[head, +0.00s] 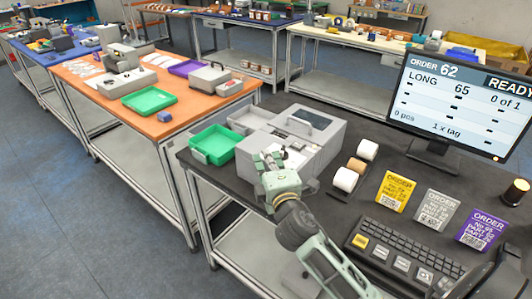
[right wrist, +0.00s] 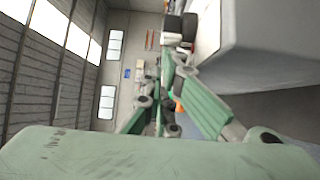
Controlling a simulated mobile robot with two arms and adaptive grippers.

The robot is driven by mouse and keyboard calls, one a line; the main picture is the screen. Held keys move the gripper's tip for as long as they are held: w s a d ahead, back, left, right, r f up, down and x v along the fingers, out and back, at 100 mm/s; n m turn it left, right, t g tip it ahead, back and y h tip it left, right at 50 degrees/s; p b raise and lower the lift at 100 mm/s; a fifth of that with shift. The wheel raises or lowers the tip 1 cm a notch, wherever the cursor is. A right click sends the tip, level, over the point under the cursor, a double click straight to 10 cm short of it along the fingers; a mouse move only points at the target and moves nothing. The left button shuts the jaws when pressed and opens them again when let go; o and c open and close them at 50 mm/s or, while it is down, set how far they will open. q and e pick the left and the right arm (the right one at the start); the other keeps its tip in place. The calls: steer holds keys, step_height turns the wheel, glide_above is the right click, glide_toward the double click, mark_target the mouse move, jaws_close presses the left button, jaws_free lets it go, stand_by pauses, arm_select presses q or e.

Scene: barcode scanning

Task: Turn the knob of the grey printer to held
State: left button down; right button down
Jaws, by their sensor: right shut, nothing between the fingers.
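The grey printer (head: 318,132) stands on the near dark table, left of the monitor. My right gripper (head: 269,160) is at the printer's front left part, with its fingers pointing toward it. It is shut and holds nothing. In the right wrist view the closed fingers (right wrist: 168,70) reach up beside the grey printer body (right wrist: 270,25). A small dark and pale part (right wrist: 189,27) shows at the printer's edge near the fingertips; it may be the knob, but I cannot tell its setting or whether I touch it. My left gripper is not in view.
A green tray (head: 214,143) stands left of the printer. Label rolls (head: 346,179), yellow, grey and purple order cards (head: 396,190), a keyboard (head: 405,252) and a monitor (head: 462,105) fill the right side. An orange table (head: 165,127) stands to the left.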

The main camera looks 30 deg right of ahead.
steer(key=shift+s+d+n+g+y+p, duration=0.1)
steer(key=shift+s+d+n+y+p, duration=0.4)
steer(key=shift+n+y, duration=1.05)
steer(key=shift+s+d+n+g+y+p, duration=0.15)
steer(key=shift+s+d+n+y, duration=0.6)
steer(key=shift+y, duration=1.35)
steer(key=shift+s+d+n+g+y+p, duration=0.1)
steer(key=shift+s+d+n+y+p, duration=0.45)
steer(key=shift+n+y, duration=1.05)
steer(key=shift+s+m+y, duration=0.2)
steer(key=shift+m+y, duration=0.05)
steer(key=shift+m, duration=0.05)
steer(key=shift+d, duration=0.2)
